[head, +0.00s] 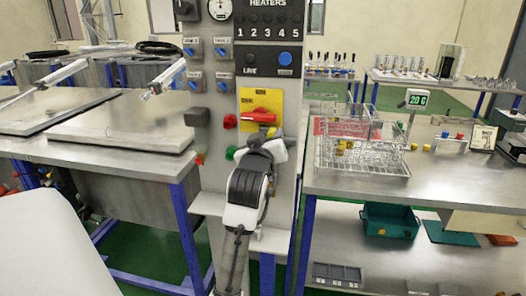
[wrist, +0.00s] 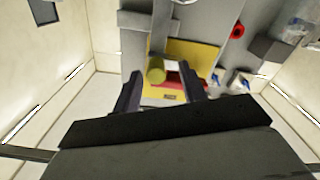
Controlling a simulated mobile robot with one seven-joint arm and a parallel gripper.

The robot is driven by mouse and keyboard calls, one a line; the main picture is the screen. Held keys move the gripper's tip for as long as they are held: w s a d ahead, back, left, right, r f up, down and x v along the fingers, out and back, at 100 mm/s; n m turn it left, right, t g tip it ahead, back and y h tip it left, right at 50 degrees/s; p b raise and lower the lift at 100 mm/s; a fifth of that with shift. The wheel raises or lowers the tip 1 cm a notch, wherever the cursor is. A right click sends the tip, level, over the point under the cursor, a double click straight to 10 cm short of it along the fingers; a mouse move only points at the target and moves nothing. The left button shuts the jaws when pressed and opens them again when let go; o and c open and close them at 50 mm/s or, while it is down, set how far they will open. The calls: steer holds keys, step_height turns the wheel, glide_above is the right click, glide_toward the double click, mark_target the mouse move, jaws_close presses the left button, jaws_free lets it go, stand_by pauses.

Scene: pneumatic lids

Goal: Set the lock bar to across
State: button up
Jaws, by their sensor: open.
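A yellow plate (head: 258,99) with a red handle (head: 260,117) is on the upright grey panel. The handle lies roughly level in the head view. A short yellow cylinder (head: 275,131) sits just below the handle. I cannot tell surely which part is the lock bar. My gripper (head: 266,142) is just below the plate and hides its lower part. In the wrist view my gripper (wrist: 160,82) is open, with the yellow cylinder (wrist: 155,70) and part of the red handle (wrist: 176,80) seen between or beyond its fingers. Contact cannot be told.
A red button (head: 230,121), a green button (head: 231,153) and a grey box (head: 196,117) are left of the plate. Switches and a heaters panel (head: 268,26) are above. A bench with a wire rack (head: 362,155) stands right, and a bench with grey slabs (head: 120,125) left.

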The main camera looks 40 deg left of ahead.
steer(key=b+v, duration=0.3)
steer(key=v, duration=1)
steer(key=shift+b, duration=0.3)
steer(key=shift+a, duration=0.1)
